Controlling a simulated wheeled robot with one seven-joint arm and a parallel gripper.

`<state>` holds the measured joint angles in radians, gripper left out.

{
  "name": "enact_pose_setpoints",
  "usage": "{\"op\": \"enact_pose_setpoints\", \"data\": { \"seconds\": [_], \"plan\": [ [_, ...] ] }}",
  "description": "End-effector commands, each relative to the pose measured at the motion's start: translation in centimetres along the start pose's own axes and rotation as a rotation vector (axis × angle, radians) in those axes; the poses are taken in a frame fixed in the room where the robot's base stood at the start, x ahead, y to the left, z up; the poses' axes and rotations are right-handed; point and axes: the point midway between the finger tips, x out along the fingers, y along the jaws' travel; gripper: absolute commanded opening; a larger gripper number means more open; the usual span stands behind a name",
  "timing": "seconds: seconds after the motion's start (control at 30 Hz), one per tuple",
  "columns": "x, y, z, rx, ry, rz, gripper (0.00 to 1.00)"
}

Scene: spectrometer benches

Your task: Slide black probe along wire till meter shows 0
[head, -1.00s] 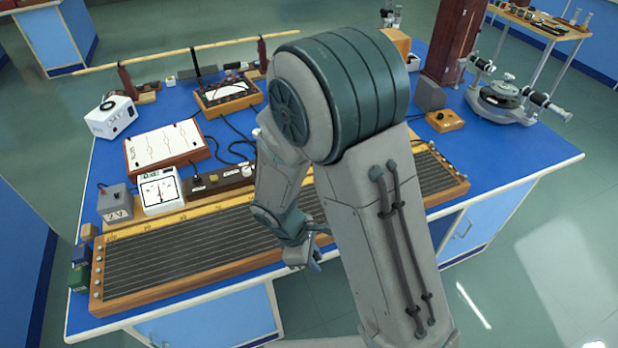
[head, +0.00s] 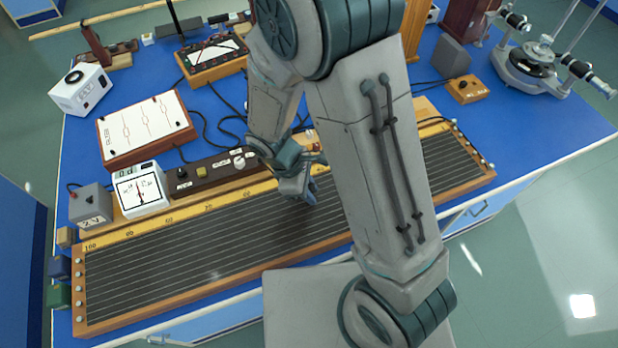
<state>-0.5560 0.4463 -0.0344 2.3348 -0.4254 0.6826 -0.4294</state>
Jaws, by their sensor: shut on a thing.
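The wire board (head: 175,300) is a long wooden frame with several parallel wires and a yellow scale along its back edge. It lies along the front of the blue bench. My gripper (head: 309,196) points down over the wires, right of the middle of the board. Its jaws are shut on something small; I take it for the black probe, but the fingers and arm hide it. I cannot tell whether it touches a wire. The white meter (head: 140,189) stands behind the board's left part. Its needle is close to upright near mid-scale; the exact reading is too small to tell.
A grey 2 V box (head: 90,205) stands left of the meter. A dark strip with knobs (head: 213,170) lies behind the scale, with black cables behind it. A framed white chart (head: 143,128) lies further back. My arm covers the board's right middle.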

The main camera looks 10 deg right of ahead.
Motion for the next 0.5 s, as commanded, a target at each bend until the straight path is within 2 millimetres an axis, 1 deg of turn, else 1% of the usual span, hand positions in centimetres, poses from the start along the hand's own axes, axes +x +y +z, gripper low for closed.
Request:
{"op": "enact_pose_setpoints", "data": {
  "seconds": [0.23, 0.5],
  "plan": [
    [0.3, 0.1, 0.1, 0.005, 0.000, -0.002, 0.00],
    [1.1, 0.1, -0.3, 0.003, -0.001, -0.002, 0.00]
  ]
}}
